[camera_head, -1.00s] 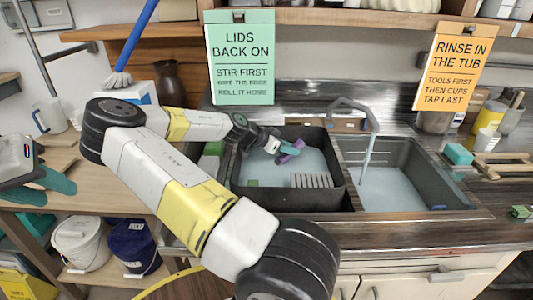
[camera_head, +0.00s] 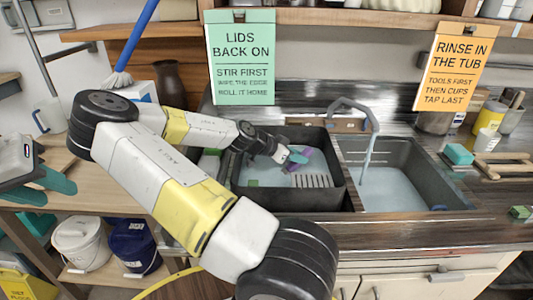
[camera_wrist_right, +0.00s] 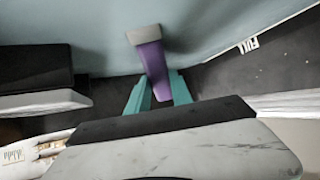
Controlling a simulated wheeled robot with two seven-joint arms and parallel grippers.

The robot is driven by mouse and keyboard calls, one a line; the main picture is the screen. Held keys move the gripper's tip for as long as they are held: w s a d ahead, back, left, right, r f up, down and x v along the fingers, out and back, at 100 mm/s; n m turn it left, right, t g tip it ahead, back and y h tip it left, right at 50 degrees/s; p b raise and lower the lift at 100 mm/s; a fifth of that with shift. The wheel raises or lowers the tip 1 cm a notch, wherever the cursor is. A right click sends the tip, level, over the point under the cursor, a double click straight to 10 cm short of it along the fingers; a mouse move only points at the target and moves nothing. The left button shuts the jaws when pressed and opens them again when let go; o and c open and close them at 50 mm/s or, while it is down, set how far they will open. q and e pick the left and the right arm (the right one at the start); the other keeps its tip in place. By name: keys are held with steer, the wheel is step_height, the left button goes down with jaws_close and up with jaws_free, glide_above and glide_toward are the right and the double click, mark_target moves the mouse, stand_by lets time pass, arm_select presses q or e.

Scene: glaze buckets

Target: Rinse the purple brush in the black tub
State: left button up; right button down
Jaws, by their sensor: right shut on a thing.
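The black tub (camera_head: 290,200) sits in the left basin of the sink, with pale blue water in it. My right gripper (camera_head: 296,157) is over the inside of the tub and shut on the purple brush (camera_head: 304,158). In the right wrist view, the brush (camera_wrist_right: 153,62) stands out between the teal fingers (camera_wrist_right: 158,92), with a grey end over the water. Whether that end touches the water I cannot tell. My left gripper (camera_head: 48,188) is at the left edge, with its teal fingers apart and empty.
The right basin (camera_head: 395,188) holds water under a tap (camera_head: 368,140). A teal sponge (camera_head: 459,154) lies right of the sink. White and blue buckets stand low at left.

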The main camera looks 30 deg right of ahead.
steer(key=w, duration=0.6)
steer(key=shift+s, duration=3.4)
step_height(320, 180, up, 11)
steer(key=shift+f, duration=0.2)
step_height(320, 180, up, 8)
steer(key=shift+f, duration=0.25)
